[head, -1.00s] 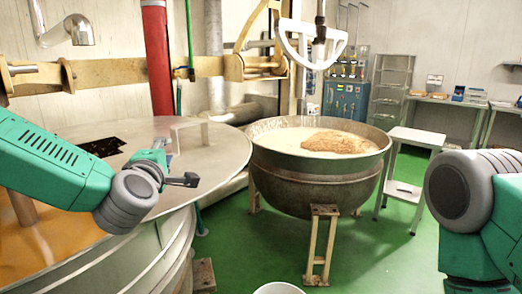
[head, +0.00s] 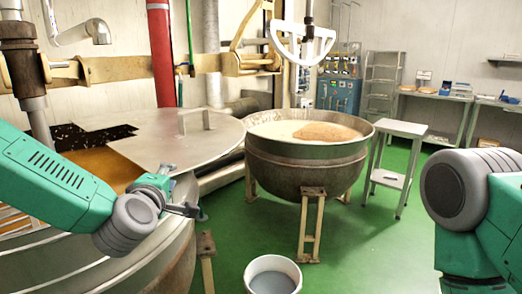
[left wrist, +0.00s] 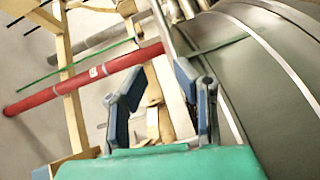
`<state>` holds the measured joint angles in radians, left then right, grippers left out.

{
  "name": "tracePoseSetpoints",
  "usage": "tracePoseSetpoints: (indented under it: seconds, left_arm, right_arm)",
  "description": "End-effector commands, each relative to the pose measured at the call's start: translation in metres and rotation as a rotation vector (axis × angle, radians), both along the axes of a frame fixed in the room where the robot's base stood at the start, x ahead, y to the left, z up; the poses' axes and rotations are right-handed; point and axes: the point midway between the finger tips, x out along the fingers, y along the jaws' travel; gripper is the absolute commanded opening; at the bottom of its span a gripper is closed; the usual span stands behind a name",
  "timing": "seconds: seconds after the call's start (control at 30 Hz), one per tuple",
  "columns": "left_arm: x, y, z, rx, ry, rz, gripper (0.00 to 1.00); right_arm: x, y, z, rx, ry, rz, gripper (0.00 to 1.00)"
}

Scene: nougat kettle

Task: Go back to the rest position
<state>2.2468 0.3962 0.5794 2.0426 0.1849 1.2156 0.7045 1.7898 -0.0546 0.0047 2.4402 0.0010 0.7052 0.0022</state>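My left gripper (head: 188,207) is in the head view at the left, beside the rim of the large covered kettle. In the left wrist view its two fingers (left wrist: 160,92) stand apart with a gap between them, and I see nothing held. My right arm shows at the right edge of the head view, but its gripper is out of the picture. The covered kettle has a flat metal lid (head: 172,150) with a handle and a dark opening at its far left. An open kettle (head: 305,170) with a pale mass and a brown heap stands in the middle.
A pale bucket (head: 272,277) stands on the green floor (head: 375,255) at the bottom centre. A small white step table (head: 403,130) is right of the open kettle. Shelves (head: 384,85) and a workbench (head: 432,97) line the back. The floor at right centre is clear.

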Motion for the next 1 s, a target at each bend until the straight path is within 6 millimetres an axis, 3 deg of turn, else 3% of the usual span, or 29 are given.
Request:
tracePoseSetpoints:
  seconds: [0.27,0.47,0.57,0.7,0.83,1.0]
  left_arm:
    - [-0.034,-0.015,-0.080,0.182,0.162,-0.115,0.26]
    - [-0.085,-0.021,-0.171,0.388,0.358,-0.269,0.26]
    - [-0.133,-0.019,-0.230,0.532,0.498,-0.394,0.26]
    - [-0.214,-0.005,-0.301,0.728,0.698,-0.599,0.26]
    - [-0.295,0.019,-0.347,0.889,0.875,-0.808,0.26]
    - [-0.382,0.051,-0.373,1.029,1.051,-1.045,0.26]
  right_arm:
    - [0.000,0.000,0.000,0.000,0.001,0.000,0.32]
    - [-0.001,0.000,0.000,0.000,0.001,0.000,0.32]
    - [-0.001,0.000,0.000,0.000,0.001,0.000,0.32]
    - [-0.001,0.000,0.000,0.000,0.001,0.000,0.32]
    - [-0.001,0.000,0.000,0.000,0.001,0.000,0.32]
    - [-0.001,0.000,0.000,0.000,0.001,0.000,0.32]
